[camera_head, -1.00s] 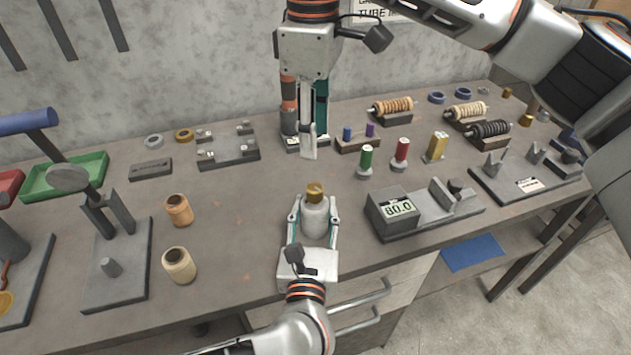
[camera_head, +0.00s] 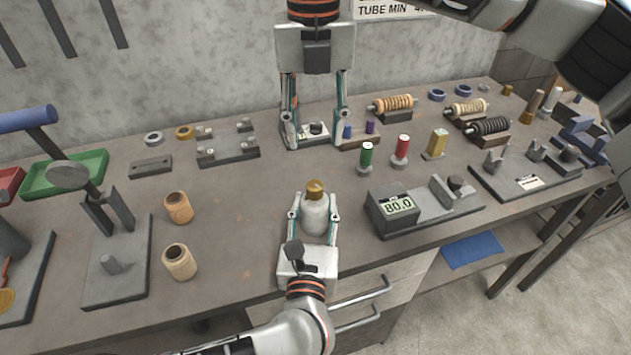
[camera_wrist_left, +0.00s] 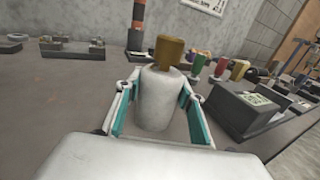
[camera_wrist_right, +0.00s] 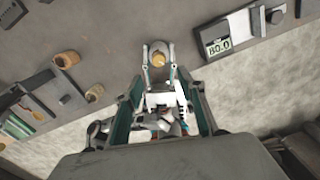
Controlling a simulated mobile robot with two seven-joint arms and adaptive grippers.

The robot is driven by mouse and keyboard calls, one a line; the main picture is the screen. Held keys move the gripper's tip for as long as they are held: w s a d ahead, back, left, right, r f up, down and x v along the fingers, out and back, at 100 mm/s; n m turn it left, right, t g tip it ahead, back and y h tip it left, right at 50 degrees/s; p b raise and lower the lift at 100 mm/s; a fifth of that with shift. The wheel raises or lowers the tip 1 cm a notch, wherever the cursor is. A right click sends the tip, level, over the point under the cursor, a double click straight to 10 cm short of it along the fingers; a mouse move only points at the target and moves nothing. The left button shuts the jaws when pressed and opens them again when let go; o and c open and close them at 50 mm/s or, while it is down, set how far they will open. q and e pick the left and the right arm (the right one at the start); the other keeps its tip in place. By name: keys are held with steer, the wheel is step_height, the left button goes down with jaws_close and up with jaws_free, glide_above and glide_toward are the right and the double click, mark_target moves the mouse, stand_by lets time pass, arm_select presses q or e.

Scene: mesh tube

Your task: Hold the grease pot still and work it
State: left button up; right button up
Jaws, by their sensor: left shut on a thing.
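The grease pot, a white rounded body (camera_head: 314,217) with a brass cap (camera_head: 315,187), stands upright near the front edge of the bench. My left gripper (camera_head: 315,220) is shut around its body from the front. The left wrist view shows the white pot (camera_wrist_left: 156,98) between the two fingers, its brass cap (camera_wrist_left: 170,50) clear above them. My right gripper (camera_head: 316,143) is open and empty, pointing down behind the pot and higher in the picture. In the right wrist view, the brass cap (camera_wrist_right: 158,59) shows beyond the open fingers, with a gap between.
Two tan spools (camera_head: 179,262) stand left of the pot. A gauge reading 80.0 (camera_head: 397,207) is close on its right. Green (camera_head: 366,158) and red (camera_head: 402,150) bobbins stand behind the gauge. The bench between pot and right gripper looks clear.

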mark_target(315, 185)
step_height(315, 185, down, 12)
steer(key=n, duration=1.1)
steer(key=shift+f, duration=0.1)
steer(key=c, duration=1.1)
